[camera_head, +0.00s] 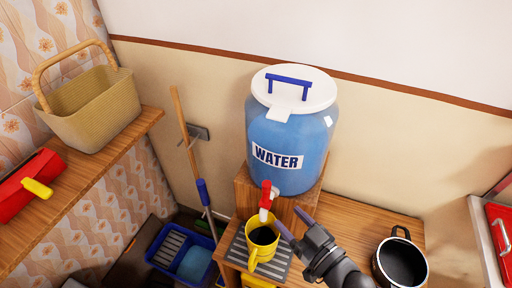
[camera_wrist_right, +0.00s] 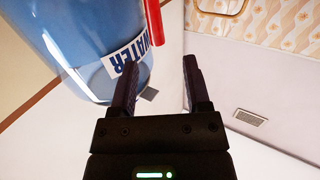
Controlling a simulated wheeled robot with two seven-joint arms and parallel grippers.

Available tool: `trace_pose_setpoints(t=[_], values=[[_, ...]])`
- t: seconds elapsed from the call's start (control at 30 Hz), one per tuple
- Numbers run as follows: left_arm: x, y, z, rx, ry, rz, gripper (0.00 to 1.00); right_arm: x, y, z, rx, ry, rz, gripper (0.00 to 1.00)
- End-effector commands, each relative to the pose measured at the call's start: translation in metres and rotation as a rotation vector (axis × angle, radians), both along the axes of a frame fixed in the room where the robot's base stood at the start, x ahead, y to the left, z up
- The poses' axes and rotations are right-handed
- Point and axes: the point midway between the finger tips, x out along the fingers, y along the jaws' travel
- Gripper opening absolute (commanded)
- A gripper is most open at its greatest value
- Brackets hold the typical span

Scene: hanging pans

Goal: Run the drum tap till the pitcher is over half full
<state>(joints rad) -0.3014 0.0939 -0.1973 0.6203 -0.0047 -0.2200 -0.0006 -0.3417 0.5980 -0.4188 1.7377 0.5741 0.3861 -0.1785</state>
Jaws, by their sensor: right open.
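The blue water drum (camera_head: 290,150), with a white lid and blue handle, stands on a wooden stand. Its tap (camera_head: 267,195) has a red lever and white spout, just above the yellow pitcher (camera_head: 254,248). The pitcher stands upright under the spout; its inside looks dark and I cannot tell its level. No stream is clearly visible. My right gripper (camera_head: 291,217) is open and empty, just right of the tap and apart from it. In the right wrist view the red lever (camera_wrist_right: 154,25) shows beyond the open fingers (camera_wrist_right: 160,85). My left gripper is out of view.
The pitcher stands on a grey ribbed mat (camera_head: 276,264). A black pot (camera_head: 400,262) is on the counter at right, beside a red tray (camera_head: 500,235). A broom (camera_head: 185,130) and blue bucket (camera_head: 160,258) stand left. A basket (camera_head: 95,108) is on the left shelf.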

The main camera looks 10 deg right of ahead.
Motion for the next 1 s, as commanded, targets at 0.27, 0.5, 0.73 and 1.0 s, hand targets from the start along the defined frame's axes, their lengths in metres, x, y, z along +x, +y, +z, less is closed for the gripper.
trace_pose_setpoints(t=[0.27, 0.5, 0.73, 1.0], values=[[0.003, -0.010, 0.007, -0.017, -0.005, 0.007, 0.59, 0.031, 0.008, 0.009, 0.016, -0.030, -0.024, 0.61], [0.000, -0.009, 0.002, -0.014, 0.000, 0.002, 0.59, 0.077, 0.027, 0.008, 0.013, -0.026, -0.022, 0.61], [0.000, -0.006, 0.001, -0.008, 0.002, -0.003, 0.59, 0.091, 0.033, 0.009, 0.011, -0.024, -0.021, 0.61], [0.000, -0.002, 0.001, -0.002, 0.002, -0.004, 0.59, 0.091, 0.033, 0.009, 0.011, -0.024, -0.021, 0.44]])
